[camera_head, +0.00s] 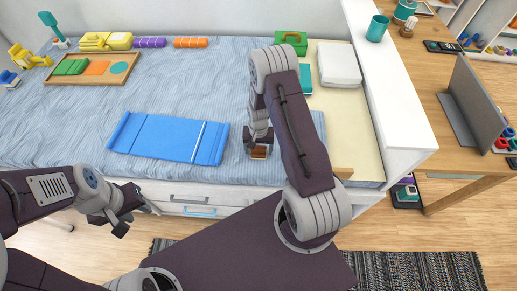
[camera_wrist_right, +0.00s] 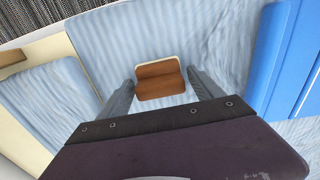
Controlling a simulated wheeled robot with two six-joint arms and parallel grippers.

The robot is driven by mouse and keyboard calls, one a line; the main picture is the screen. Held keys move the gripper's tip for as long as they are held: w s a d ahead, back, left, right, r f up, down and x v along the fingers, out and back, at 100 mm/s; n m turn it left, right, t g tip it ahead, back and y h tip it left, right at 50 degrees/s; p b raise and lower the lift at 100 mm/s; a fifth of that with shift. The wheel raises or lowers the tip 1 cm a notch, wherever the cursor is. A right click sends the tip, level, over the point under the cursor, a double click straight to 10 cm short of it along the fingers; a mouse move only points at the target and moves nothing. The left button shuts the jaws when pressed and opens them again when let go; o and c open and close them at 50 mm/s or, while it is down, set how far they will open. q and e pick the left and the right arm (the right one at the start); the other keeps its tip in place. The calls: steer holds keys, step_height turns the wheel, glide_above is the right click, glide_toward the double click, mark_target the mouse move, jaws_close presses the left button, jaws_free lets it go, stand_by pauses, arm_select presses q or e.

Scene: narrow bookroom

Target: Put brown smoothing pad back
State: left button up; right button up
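The brown smoothing pad (camera_head: 259,153) lies on the striped blue bed cover near its front edge, below my right gripper (camera_head: 258,138). In the right wrist view the brown pad (camera_wrist_right: 160,80) has a cream edge and sits between the two spread fingertips of my right gripper (camera_wrist_right: 160,82). The fingers are apart, one on each side of the pad; whether they touch it is hard to tell. My left gripper (camera_head: 130,212) is open and empty in front of the bed's drawers, at the lower left.
A blue folded mat (camera_head: 168,138) lies left of the pad. A wooden tray (camera_head: 48,82) with coloured pieces, rolled items and a green box (camera_head: 291,40) lie further back. A white shelf edge (camera_head: 395,90) and a desk with a laptop (camera_head: 480,105) stand right.

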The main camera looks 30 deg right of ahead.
mark_target(258, 148)
steer(key=shift+r, duration=0.5)
step_height(258, 148, up, 12)
steer(key=s+a+r+n+t, duration=0.1)
steer(key=s+a+r+n, duration=0.5)
steer(key=s, duration=0.6)
step_height(258, 148, up, 2)
steer(key=shift+s+a+r, duration=0.1)
steer(key=shift+s+a, duration=0.2)
steer(key=shift+a, duration=0.4)
steer(key=shift+s, duration=0.1)
